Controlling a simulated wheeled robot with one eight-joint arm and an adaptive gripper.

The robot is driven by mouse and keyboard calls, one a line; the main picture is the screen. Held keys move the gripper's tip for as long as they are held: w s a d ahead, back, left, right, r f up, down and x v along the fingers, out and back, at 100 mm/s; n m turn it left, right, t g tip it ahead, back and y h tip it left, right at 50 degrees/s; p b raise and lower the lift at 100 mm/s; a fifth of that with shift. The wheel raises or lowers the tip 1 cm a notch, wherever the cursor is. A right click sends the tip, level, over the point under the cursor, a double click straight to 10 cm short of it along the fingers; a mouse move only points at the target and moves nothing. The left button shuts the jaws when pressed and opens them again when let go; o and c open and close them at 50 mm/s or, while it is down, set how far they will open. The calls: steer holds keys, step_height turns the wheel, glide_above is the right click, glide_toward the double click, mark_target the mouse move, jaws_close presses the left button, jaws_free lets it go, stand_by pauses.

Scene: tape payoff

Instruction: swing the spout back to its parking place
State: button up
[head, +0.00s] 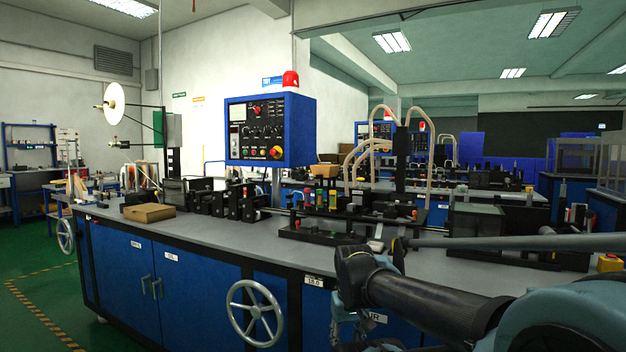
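I cannot tell for certain which part is the spout. A long grey bar (510,242) reaches across the right of the bench, its narrow end near the middle of the machine row. Pale curved hoses (388,112) rise around a dark post behind the bench. My arm comes in from the lower right, bends at a dark joint in front of the bench edge and drops toward the bottom of the picture. The fingers of my gripper do not show, and my arm covers part of the bench front.
The grey bench (240,238) carries a row of dark machine units, a cardboard box (149,212) and a blue control panel (270,130) with a red lamp. A handwheel (254,313) sticks out from the bench front. The green floor (35,290) at left is clear.

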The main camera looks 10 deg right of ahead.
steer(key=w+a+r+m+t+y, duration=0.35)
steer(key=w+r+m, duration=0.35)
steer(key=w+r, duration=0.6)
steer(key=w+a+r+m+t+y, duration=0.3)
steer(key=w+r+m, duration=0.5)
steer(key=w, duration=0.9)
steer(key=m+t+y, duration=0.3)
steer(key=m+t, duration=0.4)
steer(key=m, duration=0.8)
glide_toward(311, 175)
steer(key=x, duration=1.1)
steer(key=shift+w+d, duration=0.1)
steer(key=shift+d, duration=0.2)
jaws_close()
